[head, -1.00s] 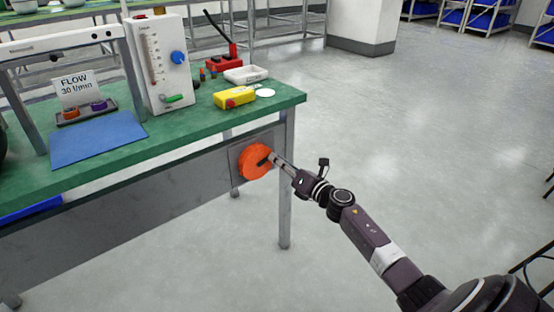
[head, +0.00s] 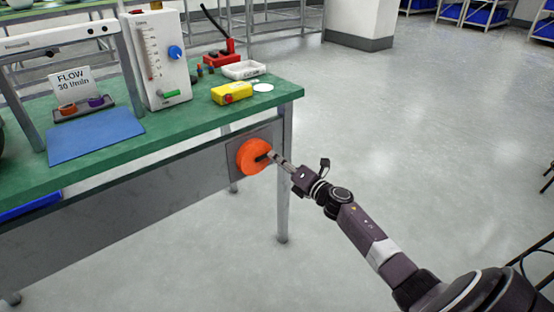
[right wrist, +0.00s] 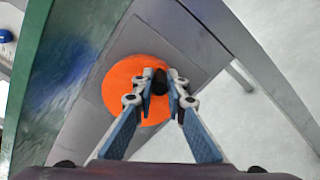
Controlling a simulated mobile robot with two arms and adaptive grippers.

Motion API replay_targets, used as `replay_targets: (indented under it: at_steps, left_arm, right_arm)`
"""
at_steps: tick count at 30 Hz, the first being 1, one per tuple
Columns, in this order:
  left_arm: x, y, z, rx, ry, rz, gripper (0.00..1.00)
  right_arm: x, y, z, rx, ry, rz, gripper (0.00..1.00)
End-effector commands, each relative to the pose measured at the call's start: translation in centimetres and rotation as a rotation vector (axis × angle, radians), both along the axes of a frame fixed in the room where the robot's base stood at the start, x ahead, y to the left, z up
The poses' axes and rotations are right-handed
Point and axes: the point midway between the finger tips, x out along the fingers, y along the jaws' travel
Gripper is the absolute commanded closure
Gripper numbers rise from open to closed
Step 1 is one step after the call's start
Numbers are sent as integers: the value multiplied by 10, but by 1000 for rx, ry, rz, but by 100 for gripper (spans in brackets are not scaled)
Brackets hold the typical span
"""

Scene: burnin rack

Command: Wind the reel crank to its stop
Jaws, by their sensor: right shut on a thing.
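The orange reel (head: 250,158) is mounted on a grey plate on the end of the green-topped bench, below the top. In the right wrist view the reel (right wrist: 123,80) fills the middle, partly covered by my fingers. My right gripper (head: 274,158) reaches to the reel's face from the right. In the right wrist view the right gripper (right wrist: 159,84) is shut on the dark crank knob (right wrist: 159,76), which shows between its fingertips. The rest of the crank is hidden by the fingers. My left gripper is not in view.
The bench top (head: 190,135) overhangs just above the reel, and a bench leg (head: 284,190) stands close to its right. A yellow box (head: 231,93), a white flow meter (head: 160,62) and a blue mat (head: 95,136) stand or lie on top. The floor at right is clear.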

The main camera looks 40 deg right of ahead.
Motion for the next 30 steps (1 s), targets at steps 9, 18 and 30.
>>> replay_targets:
  at_steps: [9,18,30]
  left_arm:
    - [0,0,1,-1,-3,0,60]
    - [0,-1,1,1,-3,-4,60]
    - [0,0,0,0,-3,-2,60]
  right_arm:
    - [0,0,-1,0,2,-1,70]
    - [-5,-1,-2,-1,3,-1,70]
    - [-60,-4,-3,-1,5,0,70]
